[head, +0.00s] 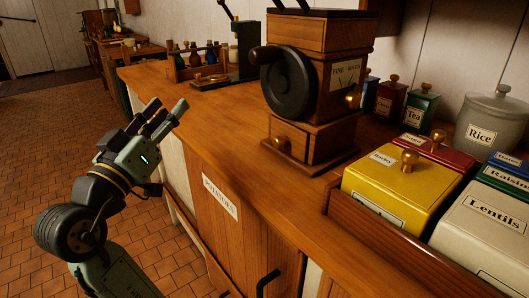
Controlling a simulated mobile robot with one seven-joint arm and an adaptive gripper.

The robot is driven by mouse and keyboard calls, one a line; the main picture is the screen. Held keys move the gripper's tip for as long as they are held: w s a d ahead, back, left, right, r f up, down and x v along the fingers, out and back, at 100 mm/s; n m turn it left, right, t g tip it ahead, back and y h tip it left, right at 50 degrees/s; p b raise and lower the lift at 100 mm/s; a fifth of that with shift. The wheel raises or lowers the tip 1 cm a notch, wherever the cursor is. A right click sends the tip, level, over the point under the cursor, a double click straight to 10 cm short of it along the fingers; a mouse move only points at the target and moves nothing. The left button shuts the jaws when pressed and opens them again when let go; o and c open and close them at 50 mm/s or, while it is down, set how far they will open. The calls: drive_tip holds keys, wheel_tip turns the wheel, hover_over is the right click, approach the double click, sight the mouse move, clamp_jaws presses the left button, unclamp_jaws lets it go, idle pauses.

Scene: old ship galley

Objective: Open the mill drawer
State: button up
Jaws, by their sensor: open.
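The wooden mill (317,85) stands on the counter, with a black wheel (288,83) on its side and a label reading "FINE" on its front. Its drawer (292,141) is at the base and has a small brass knob (282,141). The drawer looks shut. My gripper (167,117) is at the left, beside the counter's front edge and apart from the mill. Its fingers point up and to the right; they are open with nothing between them.
The wooden counter (215,112) is clear left of the mill. A bottle rack (195,63) stands behind. Right of the mill are a yellow tin (388,190), a Lentils tin (488,230), a Tea tin (414,108) and a Rice canister (485,130). A cupboard labelled "POTATOES" (220,196) is below.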

sight(275, 143)
drive_tip(key=s+d+f+m+g+h, duration=0.2)
drive_tip(key=d+f+m+g+h, duration=0.6)
drive_tip(key=d, duration=0.4)
drive_tip(key=shift+n+g, duration=0.4)
drive_tip(key=shift+n, duration=0.2)
drive_tip(key=x, duration=0.9)
drive_tip(key=shift+w+d+p, duration=0.15)
drive_tip(key=shift+w+p, duration=0.2)
drive_tip(key=shift+p, duration=0.05)
clamp_jaws()
